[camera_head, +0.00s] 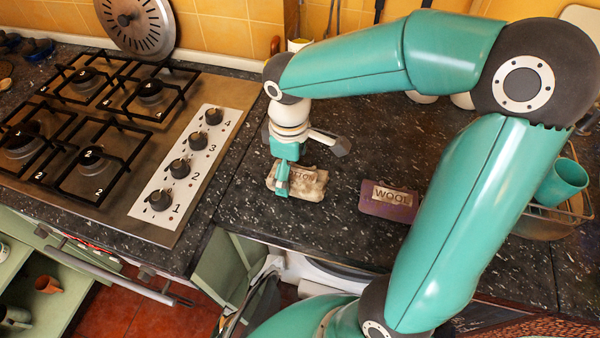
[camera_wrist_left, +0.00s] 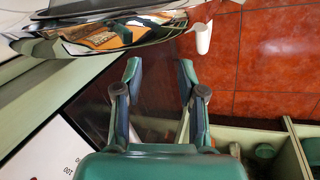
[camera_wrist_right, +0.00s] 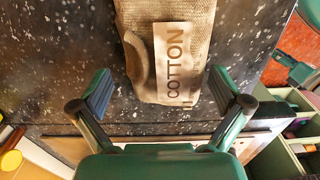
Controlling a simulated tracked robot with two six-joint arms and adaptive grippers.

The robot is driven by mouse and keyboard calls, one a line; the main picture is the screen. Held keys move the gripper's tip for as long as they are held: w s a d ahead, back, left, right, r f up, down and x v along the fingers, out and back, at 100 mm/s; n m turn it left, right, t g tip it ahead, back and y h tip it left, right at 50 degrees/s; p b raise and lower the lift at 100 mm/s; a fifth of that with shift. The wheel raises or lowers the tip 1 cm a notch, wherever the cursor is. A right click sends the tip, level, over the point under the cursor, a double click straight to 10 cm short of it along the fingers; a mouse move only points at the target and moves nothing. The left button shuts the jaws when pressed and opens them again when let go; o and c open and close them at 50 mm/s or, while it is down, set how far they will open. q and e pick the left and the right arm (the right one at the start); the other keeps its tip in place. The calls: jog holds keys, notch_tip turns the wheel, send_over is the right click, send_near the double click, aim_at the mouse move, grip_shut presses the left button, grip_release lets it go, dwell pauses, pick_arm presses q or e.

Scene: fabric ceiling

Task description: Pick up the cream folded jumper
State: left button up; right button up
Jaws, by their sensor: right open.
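The cream folded jumper (camera_head: 313,190) lies on the dark speckled worktop, right of the hob. In the right wrist view the jumper (camera_wrist_right: 205,22) shows knitted beige cloth with a "COTTON" label. My right gripper (camera_head: 283,178) is over the jumper in the head view and hides part of it. In the right wrist view my right gripper (camera_wrist_right: 160,75) is open, with its fingers spread to either side of the jumper's near end and nothing gripped. My left gripper (camera_wrist_left: 159,68) is open and empty in the left wrist view, above the floor area and away from the jumper.
A purple folded item labelled "WOOL" (camera_head: 388,212) lies right of the jumper. The gas hob (camera_head: 205,95) is on the left. A wire rack (camera_head: 545,222) with a teal cup (camera_head: 562,182) stands at the right. Bare worktop (camera_head: 340,235) lies between jumper and front edge.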

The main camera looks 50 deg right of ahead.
jog(key=c, duration=0.9)
jog(key=shift+r, duration=0.1)
